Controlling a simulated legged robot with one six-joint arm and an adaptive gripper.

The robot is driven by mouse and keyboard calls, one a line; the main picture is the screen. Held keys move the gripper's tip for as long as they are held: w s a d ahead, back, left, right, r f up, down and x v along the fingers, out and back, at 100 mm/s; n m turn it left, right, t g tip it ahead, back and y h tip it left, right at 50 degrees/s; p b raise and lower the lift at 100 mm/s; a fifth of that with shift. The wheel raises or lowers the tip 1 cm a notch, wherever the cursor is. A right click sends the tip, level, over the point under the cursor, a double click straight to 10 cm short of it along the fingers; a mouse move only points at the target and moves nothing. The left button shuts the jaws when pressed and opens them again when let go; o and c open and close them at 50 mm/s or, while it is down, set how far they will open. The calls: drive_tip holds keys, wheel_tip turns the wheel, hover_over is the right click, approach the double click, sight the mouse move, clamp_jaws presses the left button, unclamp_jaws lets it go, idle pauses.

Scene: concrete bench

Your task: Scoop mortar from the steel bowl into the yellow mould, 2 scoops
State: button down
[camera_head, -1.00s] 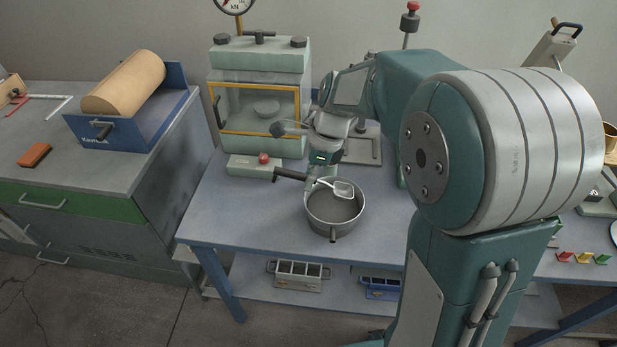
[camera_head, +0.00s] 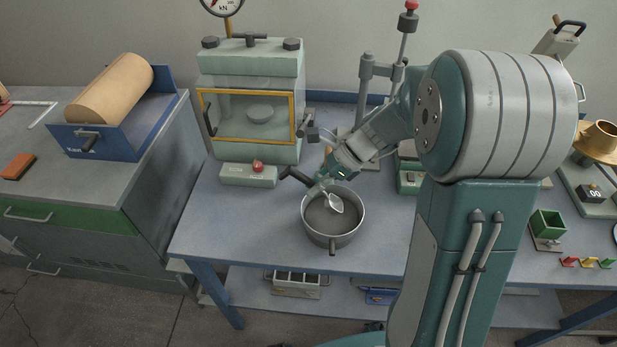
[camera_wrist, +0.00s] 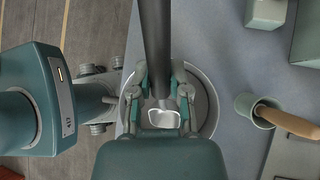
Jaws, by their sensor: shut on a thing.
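The steel bowl (camera_head: 357,232) stands near the front edge of the bench, with dark grey mortar (camera_head: 322,217) inside. My gripper (camera_head: 323,184) is above the bowl's back rim, shut on a scoop with a dark handle. The scoop's pale head (camera_head: 334,204) is over the bowl's inside and looks tilted; whether it touches the mortar or carries any is unclear. In the wrist view, the scoop head (camera_wrist: 161,122) shows between the fingers in front of the bowl (camera_wrist: 207,100).
A press with a yellow-framed window (camera_head: 250,117) stands behind the bowl, with a control box (camera_head: 248,176) before it. A green cube mould (camera_head: 547,225) and small red and green pieces are at the right. The bench left of the bowl is clear. Grey moulds (camera_head: 293,281) sit on the lower shelf.

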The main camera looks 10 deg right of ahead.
sight(299, 180)
drive_tip(key=shift+f, duration=2.9)
drive_tip(key=shift+r, duration=0.15)
drive_tip(key=r+h, duration=0.1)
drive_tip(key=r, duration=0.1)
drive_tip(key=a+r+h, duration=0.1)
drive_tip(key=r, duration=0.1)
drive_tip(key=shift+w+a+r, duration=0.15)
drive_tip(key=shift+a+r, duration=0.05)
drive_tip(key=shift+r, duration=0.1)
drive_tip(key=shift+w+a+r+m+g+h, duration=0.1)
drive_tip(key=shift+a+r+g+h, duration=0.2)
drive_tip(key=shift+h, duration=0.55)
drive_tip(key=shift+w+a+r+m+g+h, duration=0.15)
drive_tip(key=shift+a+r+h, duration=0.2)
drive_tip(key=shift+h, duration=0.45)
drive_tip(key=shift+a+r+m+g+h, duration=0.1)
drive_tip(key=shift+a+r+g+h, duration=0.2)
drive_tip(key=shift+h, duration=0.55)
